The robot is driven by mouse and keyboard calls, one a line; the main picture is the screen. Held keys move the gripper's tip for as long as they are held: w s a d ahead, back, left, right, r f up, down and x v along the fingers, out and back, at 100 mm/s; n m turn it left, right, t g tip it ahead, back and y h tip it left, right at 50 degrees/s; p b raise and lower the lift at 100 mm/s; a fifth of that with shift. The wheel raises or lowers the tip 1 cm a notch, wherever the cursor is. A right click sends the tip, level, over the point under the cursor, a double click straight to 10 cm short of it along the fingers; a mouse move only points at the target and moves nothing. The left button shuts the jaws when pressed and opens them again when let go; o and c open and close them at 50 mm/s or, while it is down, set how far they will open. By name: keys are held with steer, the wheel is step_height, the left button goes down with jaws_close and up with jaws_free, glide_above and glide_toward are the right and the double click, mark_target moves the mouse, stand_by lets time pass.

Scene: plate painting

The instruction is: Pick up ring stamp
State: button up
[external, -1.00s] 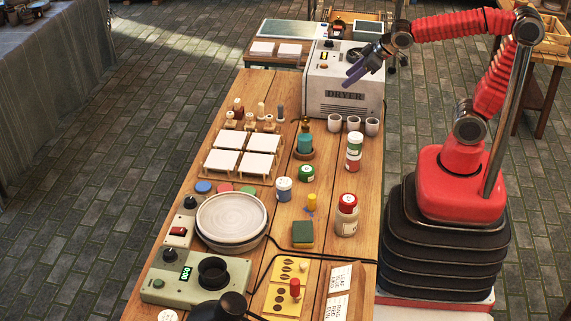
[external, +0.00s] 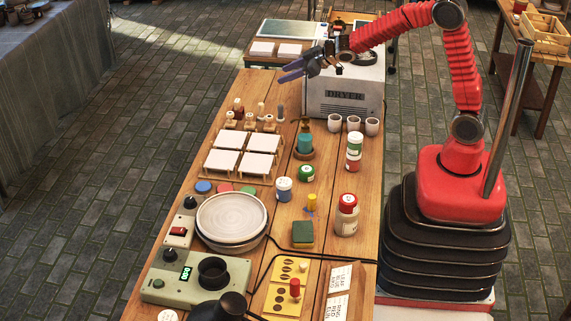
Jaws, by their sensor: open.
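Several small stamps (external: 250,122) stand in a cluster near the far left of the wooden table, with wooden, dark and grey handles. Which one is the ring stamp I cannot tell at this size. A red-handled stamp-like piece (external: 295,288) stands on a yellow board (external: 284,300) at the near end. My gripper (external: 281,75) is open and empty, its purple fingers pointing left. It appears above the table's far end, left of the dryer's top, and apart from the stamps.
The white dryer (external: 345,95) stands at the far right, close to my arm. White tiles (external: 225,161) on wooden racks lie in front of the stamps. A teal bottle (external: 305,143), cups (external: 353,123) and paint jars (external: 284,189) stand to the right. A plate (external: 232,217) rests on a turntable.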

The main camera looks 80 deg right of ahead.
steer(key=w+d+f+n+t+y, duration=0.1)
steer(key=w+d+f+y, duration=0.1)
steer(key=w+f, duration=0.5)
steer(key=n+y, duration=0.1)
steer(key=y, duration=0.2)
glide_toward(251, 115)
steer(key=shift+w+a+f+t, duration=0.1)
steer(key=shift+w+f+t, duration=0.05)
steer(key=shift+w+f, duration=0.45)
steer(key=shift+w+a+f+t, duration=0.15)
steer(key=shift+w+f, duration=0.35)
steer(key=shift+w, duration=0.15)
steer(key=shift+x, duration=1.15)
steer(key=shift+x, duration=2.55)
steer(key=shift+w+d+r, duration=0.1)
steer(key=shift+c, duration=0.5)
